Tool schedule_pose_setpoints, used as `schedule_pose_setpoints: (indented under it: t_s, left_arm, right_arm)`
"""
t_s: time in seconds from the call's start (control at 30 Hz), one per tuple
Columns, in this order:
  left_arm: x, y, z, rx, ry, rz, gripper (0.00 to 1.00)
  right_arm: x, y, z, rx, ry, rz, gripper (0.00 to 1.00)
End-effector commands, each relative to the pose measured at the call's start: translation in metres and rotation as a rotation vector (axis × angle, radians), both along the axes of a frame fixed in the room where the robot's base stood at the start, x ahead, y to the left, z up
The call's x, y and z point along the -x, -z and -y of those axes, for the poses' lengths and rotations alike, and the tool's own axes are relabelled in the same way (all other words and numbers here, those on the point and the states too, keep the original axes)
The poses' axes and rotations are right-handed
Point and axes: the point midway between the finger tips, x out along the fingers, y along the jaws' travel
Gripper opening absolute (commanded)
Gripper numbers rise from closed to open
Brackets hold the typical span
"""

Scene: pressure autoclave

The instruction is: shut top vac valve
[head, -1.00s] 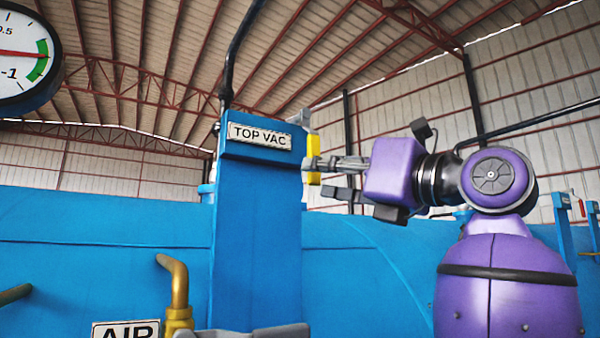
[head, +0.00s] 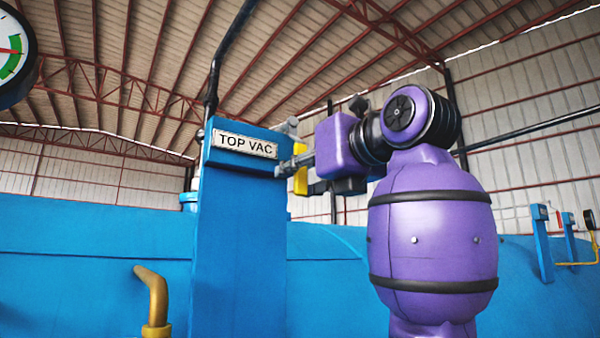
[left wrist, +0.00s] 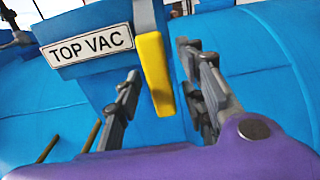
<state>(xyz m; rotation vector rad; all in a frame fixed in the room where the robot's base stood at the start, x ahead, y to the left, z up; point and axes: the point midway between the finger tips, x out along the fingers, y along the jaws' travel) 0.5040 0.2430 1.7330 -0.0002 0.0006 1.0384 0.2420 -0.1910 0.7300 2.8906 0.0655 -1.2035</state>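The top vac valve's yellow handle (head: 301,181) is on the right side of the blue column (head: 240,240), beside the TOP VAC label (head: 245,145). It points down, slightly tilted in the left wrist view (left wrist: 155,75). My left gripper (head: 299,174) is at the handle from the right. In the left wrist view the gripper (left wrist: 158,64) has its fingers apart, one on each side of the handle, with visible gaps. A finger hides part of the handle in the head view. My right gripper is not in view.
A gold bent pipe (head: 155,297) stands at lower left, with a gauge (head: 14,55) at the upper left edge. A dark pipe (head: 215,75) rises behind the column. The large blue vessel (head: 80,250) spans the background. Blue posts (head: 541,243) stand far right.

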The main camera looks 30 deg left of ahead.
Motion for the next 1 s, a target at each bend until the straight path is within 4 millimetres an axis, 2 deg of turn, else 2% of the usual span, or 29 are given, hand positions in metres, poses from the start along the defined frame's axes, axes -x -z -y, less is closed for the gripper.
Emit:
schedule_pose_setpoints:
  t_s: [0.27, 0.53, 0.87, 1.0]
  left_arm:
    - [-0.0007, 0.0000, -0.0014, 0.000, 0.000, 0.000, 0.36]
    - [-0.0006, 0.0002, -0.0013, 0.000, 0.000, 0.000, 0.01]
    - [-0.0013, 0.0003, -0.0011, 0.001, 0.000, 0.001, 0.00]
    - [-0.0077, 0.0009, -0.0005, 0.007, 0.000, 0.010, 0.00]
  right_arm:
    - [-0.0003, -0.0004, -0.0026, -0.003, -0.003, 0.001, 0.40]
    - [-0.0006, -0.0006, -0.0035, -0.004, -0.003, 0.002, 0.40]
    - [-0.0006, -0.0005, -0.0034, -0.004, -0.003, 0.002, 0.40]
    - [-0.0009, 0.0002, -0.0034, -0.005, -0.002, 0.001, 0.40]
